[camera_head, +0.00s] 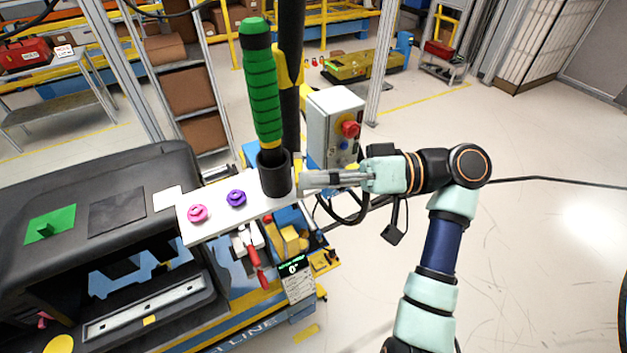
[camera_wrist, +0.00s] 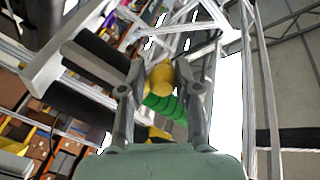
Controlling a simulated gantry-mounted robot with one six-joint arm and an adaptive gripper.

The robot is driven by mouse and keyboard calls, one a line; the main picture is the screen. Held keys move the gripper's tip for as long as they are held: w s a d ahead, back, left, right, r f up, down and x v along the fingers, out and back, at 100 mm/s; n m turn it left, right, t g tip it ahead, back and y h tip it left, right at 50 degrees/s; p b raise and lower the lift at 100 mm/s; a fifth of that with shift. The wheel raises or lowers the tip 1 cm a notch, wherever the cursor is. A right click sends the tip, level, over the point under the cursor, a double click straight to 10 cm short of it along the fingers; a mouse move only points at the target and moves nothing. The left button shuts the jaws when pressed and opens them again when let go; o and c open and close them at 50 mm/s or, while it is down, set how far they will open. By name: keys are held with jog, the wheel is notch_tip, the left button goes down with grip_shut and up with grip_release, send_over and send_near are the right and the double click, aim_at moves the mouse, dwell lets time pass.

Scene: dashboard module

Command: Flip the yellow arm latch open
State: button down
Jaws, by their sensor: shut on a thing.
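A narrow yellow piece, seemingly the yellow arm latch (camera_head: 298,167), shows beside the black cup at the end of the white plate, mostly hidden by my fingers. My gripper (camera_head: 303,180) reaches in from the right, at the cup's right side. In the wrist view, my gripper (camera_wrist: 156,80) has a rounded yellow part (camera_wrist: 160,78) between its fingertips and is shut on it. How far the latch is turned cannot be told.
A green ribbed handle (camera_head: 262,90) stands upright in the black cup (camera_head: 274,178). Pink (camera_head: 197,213) and purple (camera_head: 236,198) knobs sit on the white plate (camera_head: 215,228). A control box with a red button (camera_head: 335,125) stands close behind my gripper. The floor at right is mostly clear.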

jog(key=shift+r, duration=0.5)
jog(key=c, duration=1.1)
grip_release()
jog(key=shift+s, duration=0.1)
jog(key=shift+o, duration=0.9)
jog(key=shift+f, duration=0.15)
